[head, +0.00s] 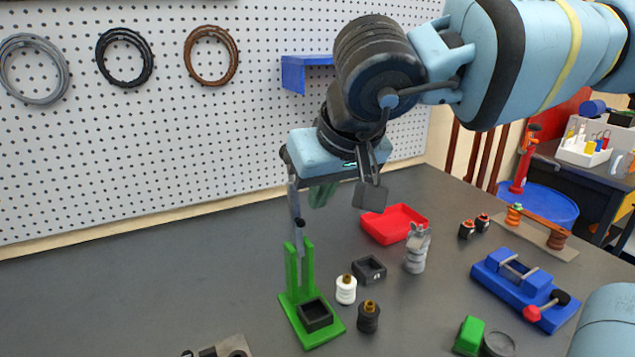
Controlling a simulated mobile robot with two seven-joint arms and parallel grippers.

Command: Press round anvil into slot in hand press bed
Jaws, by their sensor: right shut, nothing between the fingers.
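The green hand press (291,270) stands on the table at centre front, with two upright posts. A grey lever-like part rises above the posts, up to my right gripper. A black square piece (315,315) with a recess sits on the press base. I cannot tell whether the round anvil is in it. A dark square block with a hollow (369,269) lies right of the press. My right gripper (323,193) is shut and empty, above and behind the press; whether it touches the lever part is unclear. My left gripper is not in view.
White (346,290) and black (368,317) brass-topped cylinders stand beside the press. A green block (469,335) lies at the front. The table's left is mostly clear.

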